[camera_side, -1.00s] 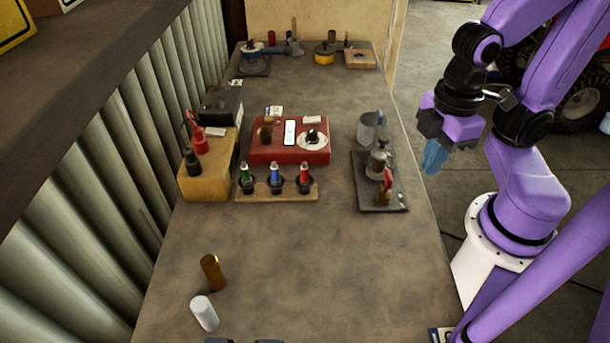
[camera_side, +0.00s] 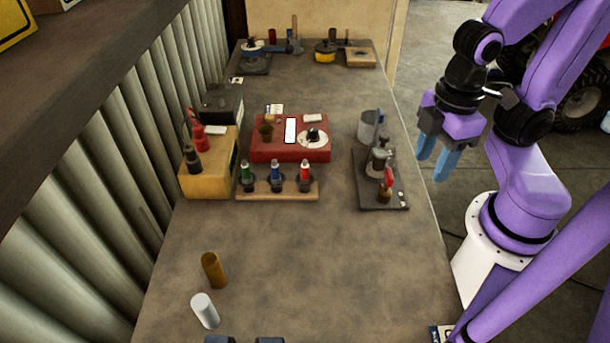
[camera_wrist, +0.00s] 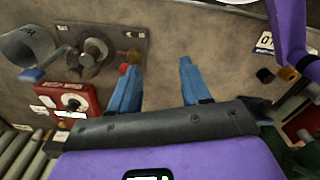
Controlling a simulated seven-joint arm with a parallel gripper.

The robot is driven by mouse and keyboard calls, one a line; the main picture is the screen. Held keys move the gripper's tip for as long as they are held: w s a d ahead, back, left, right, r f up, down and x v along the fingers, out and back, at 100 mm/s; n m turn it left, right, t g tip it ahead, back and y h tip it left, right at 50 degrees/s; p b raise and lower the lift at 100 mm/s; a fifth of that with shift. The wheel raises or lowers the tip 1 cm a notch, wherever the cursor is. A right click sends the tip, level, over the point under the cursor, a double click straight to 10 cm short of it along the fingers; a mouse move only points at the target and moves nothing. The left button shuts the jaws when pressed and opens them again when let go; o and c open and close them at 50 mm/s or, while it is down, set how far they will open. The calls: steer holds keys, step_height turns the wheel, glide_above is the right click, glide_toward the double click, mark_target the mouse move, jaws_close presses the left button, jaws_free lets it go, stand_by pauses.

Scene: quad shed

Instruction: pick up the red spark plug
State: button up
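The red spark plug (camera_side: 304,172) stands upright at the right end of a small wooden rack (camera_side: 292,196). A blue spark plug (camera_side: 275,173) stands in the middle and a green one (camera_side: 247,173) at the left. My gripper (camera_side: 437,160) is well to the right of the rack, beyond the bench's right edge in the side view. Its two blue fingers are apart with nothing between them. The open fingers also show in the wrist view (camera_wrist: 158,75). I cannot make out the red spark plug in the wrist view.
A red box (camera_side: 262,152) stands behind the rack and a yellow-brown block (camera_side: 207,178) to its left. A dark plate (camera_side: 368,200) with metal parts and a red-topped piece lies between rack and gripper. The bench centre is clear.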

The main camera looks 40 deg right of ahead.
step_height(320, 180, up, 9)
steer(key=n, duration=0.5)
glide_above(305, 161)
step_height(305, 161, down, 17)
steer(key=shift+f, duration=0.1)
jaws_close()
